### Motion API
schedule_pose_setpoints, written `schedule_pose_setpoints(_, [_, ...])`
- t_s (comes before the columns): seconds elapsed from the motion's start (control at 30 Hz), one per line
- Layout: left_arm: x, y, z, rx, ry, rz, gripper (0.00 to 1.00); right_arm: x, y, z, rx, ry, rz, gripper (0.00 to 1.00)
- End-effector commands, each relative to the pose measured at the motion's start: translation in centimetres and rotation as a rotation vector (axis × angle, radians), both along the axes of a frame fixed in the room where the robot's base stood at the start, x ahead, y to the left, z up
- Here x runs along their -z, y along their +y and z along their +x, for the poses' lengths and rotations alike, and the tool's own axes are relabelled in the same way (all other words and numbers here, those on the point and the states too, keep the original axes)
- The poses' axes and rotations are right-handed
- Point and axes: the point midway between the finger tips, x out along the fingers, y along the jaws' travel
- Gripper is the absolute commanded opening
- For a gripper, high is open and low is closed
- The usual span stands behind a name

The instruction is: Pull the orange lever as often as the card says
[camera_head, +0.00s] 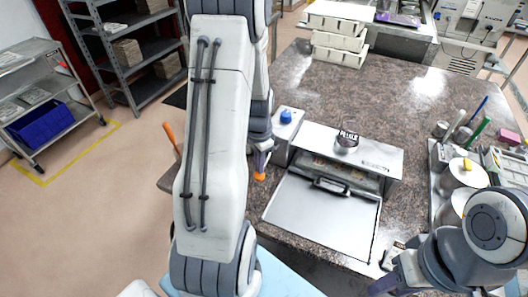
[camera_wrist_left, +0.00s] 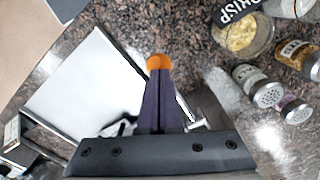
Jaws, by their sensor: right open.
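An orange stick-like handle (camera_head: 171,138), which looks like the lever, stands at the left of the table, partly hidden behind my left arm. My left gripper (camera_head: 261,168) points down above the table, right of that handle and apart from it. In the left wrist view its purple fingers (camera_wrist_left: 158,85) are together, with an orange rounded tip (camera_wrist_left: 158,62) at their end. I cannot tell whether that orange is part of the fingers. My right gripper (camera_head: 384,287) is open at the bottom edge, mostly cut off. I cannot make out a card.
Lidded pots (camera_head: 461,174) stand at right, white trays (camera_head: 339,40) at the back. Centre-back is clear.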

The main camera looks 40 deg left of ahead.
Motion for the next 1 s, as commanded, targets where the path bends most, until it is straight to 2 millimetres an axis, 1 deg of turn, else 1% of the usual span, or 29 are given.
schedule_pose_setpoints(1.0, [-9.0,0.0,0.0,0.000,0.000,0.000,0.00,-7.9,0.0,0.0,-0.009,-0.001,0.000,0.47])
